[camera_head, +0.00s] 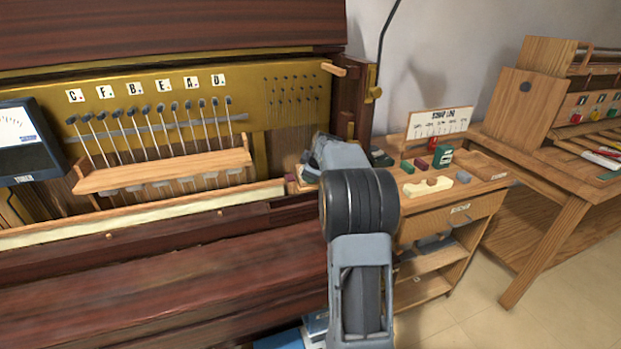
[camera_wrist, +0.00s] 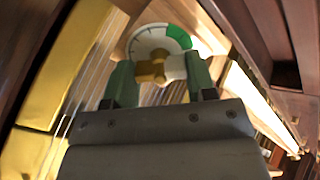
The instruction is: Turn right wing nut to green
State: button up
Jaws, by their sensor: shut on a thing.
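In the wrist view, the wing nut (camera_wrist: 150,69) is a small brass-coloured piece in front of a round pale dial (camera_wrist: 146,38). The dial has a green sector (camera_wrist: 179,36) at its upper right. My gripper (camera_wrist: 162,74) has its two green fingers on either side of the wing nut and is shut on it. A light round end of the nut sits by the right finger. Where the nut points on the dial is hard to tell. In the head view, my own arm hides the nut, the dial and the fingers.
The open piano holds a wooden rail (camera_head: 165,172) with several hammers, left of my arm. A screen (camera_head: 27,142) stands at far left. A small wooden cabinet (camera_head: 470,207) with coloured blocks stands close on the right, with a workbench (camera_head: 545,165) beyond. Floor is clear at lower right.

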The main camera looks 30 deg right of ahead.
dwell(0.3)
jog(key=shift+f+n+b, duration=0.1)
jog(key=shift+n+b, duration=0.2)
jog(key=shift+f+n+b, duration=0.1)
jog(key=shift+n+b, duration=0.5)
jog(key=shift+b, duration=0.15)
jog(key=shift+n+b, duration=0.7)
jog(key=shift+n, duration=0.2)
jog(key=o, duration=0.9)
jog(key=shift+r, duration=0.2)
jog(key=shift+r, duration=0.1)
jog(key=shift+p+v, duration=0.35)
jog(key=shift+v, duration=5.1)
jog(key=shift+a, duration=0.1)
jog(key=shift+c, duration=0.5)
